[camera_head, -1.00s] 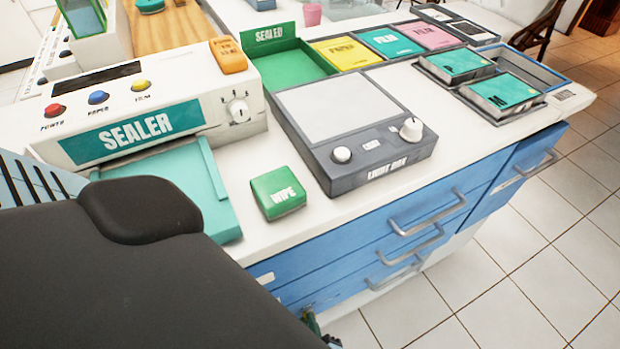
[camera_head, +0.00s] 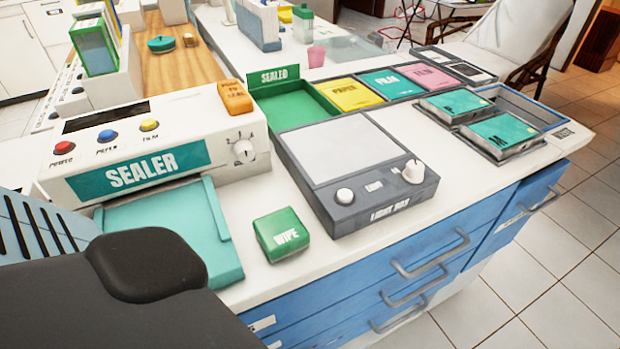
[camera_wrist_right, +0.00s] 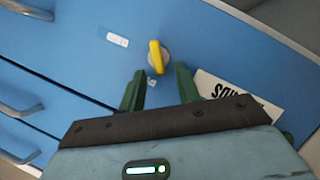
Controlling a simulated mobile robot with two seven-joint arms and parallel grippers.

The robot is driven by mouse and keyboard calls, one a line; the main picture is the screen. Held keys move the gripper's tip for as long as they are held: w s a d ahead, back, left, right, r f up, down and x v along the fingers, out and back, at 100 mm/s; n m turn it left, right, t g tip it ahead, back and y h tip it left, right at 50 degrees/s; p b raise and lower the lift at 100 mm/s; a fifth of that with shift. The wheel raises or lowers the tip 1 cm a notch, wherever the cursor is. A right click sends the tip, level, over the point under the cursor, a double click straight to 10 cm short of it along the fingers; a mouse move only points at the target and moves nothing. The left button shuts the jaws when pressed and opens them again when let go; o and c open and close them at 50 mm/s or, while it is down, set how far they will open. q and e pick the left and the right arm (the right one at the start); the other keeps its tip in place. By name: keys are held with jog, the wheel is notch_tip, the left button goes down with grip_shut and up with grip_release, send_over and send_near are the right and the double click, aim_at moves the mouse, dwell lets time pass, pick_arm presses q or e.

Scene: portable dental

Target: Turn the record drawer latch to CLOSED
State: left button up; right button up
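The latch is a yellow lever (camera_wrist_right: 156,57) on a round metal base, set on a blue drawer front (camera_wrist_right: 215,50) in the right wrist view. A white label with dark lettering (camera_wrist_right: 225,90) is beside it, partly covered by a finger; I cannot read it from this angle. My right gripper (camera_wrist_right: 160,83) is open and empty. Its two green fingers point at the drawer front, one on each side below the lever, which shows in the gap near their tips. I cannot tell whether they touch anything. The latch is not visible in the head view. My left gripper is in neither view.
Blue drawers with grey handles (camera_head: 430,268) run below the white counter (camera_head: 335,255). On it stand the sealer (camera_head: 150,150), a green wipe box (camera_head: 282,235) and the light box (camera_head: 385,205). Open tiled floor (camera_head: 515,320) lies at the right.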

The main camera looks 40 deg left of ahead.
jog(key=p+v, duration=0.1)
jog(key=v, duration=0.6)
jog(key=shift+p, duration=0.35)
jog(key=shift+s+d, duration=0.1)
